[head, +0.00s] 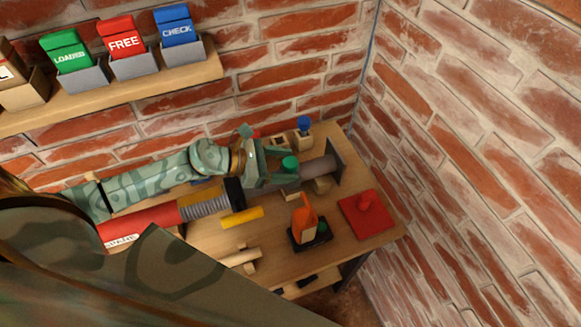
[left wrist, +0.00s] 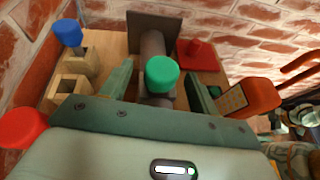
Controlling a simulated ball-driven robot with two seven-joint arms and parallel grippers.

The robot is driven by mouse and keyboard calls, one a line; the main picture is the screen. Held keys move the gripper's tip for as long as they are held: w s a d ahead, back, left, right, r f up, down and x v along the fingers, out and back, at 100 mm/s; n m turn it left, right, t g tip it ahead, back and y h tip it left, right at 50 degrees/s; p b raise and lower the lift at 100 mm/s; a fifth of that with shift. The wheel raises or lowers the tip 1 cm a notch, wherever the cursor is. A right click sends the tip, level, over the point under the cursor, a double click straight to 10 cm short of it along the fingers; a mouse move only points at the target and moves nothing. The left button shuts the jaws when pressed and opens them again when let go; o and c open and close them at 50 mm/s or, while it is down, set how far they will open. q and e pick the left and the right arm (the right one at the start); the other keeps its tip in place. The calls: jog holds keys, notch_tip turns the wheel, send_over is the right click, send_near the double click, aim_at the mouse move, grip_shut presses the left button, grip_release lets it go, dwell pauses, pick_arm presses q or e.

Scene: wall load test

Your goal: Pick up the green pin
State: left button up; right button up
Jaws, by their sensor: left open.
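The green pin (head: 290,163) shows as a round green head over the workbench, just in front of a grey horizontal cylinder (head: 318,168) that meets an upright dark plate. In the left wrist view the green head (left wrist: 162,75) lies between my two fingers, with the grey cylinder behind it. My left gripper (head: 293,164) is open, with a finger on either side of the green head. A gap shows on both sides in the left wrist view, so the fingers look apart from it. The pin's lower part is hidden. My right gripper is not in view.
A blue pin (head: 303,122) stands in a wooden block at the back. A red plate with a knob (head: 365,215) and an orange-handled item on a black base (head: 305,228) lie right and front. A red cylinder with a spring (head: 150,220) lies left. A shelf (head: 120,92) holds card bins above.

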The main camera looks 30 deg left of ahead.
pick_arm(q)
jog(key=c, duration=1.1)
jog(key=shift+c, duration=0.2)
